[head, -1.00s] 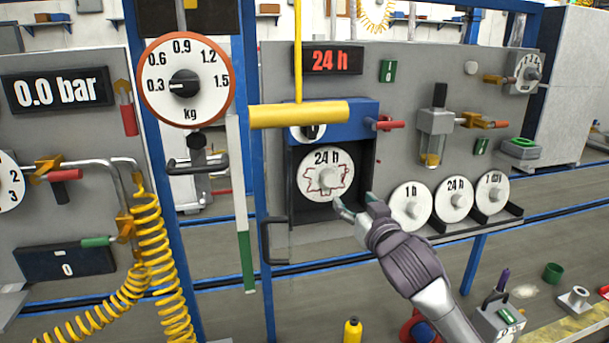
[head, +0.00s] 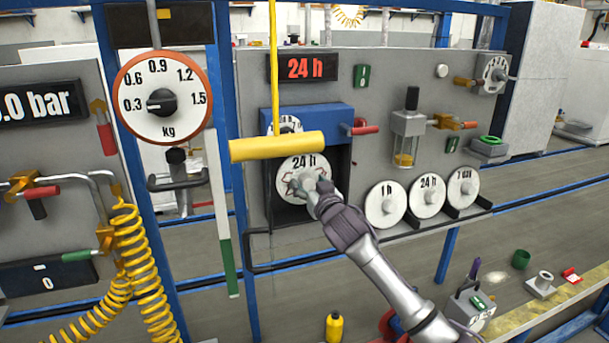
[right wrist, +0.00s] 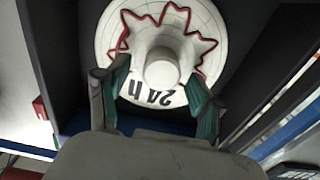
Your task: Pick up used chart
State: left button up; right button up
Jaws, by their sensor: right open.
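The used chart (head: 304,166) is a white disc marked "24 h" with a red jagged trace. It sits in the dark recess of the recorder under the blue housing (head: 330,120). In the right wrist view the chart (right wrist: 112,38) has a pale round knob (right wrist: 163,68) at its centre. My right gripper (head: 308,184) is at the front of the chart and hides its lower right part. In the right wrist view the right gripper (right wrist: 158,95) is open, with a finger on either side of the knob and a gap around it. My left gripper is not in view.
Discs marked "1 h" (head: 386,205), "24 h" (head: 427,196) and another (head: 462,188) stand on a rack to the right. A yellow bar (head: 277,146) hangs at the recorder's upper left. Dark recess walls surround the chart closely.

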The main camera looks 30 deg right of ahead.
jog(key=shift+w+d, duration=0.1)
jog(key=shift+w, duration=0.3)
grip_shut()
jog(key=shift+b, duration=0.5)
jog(key=b+v, duration=0.4)
jog(key=v, duration=1.4)
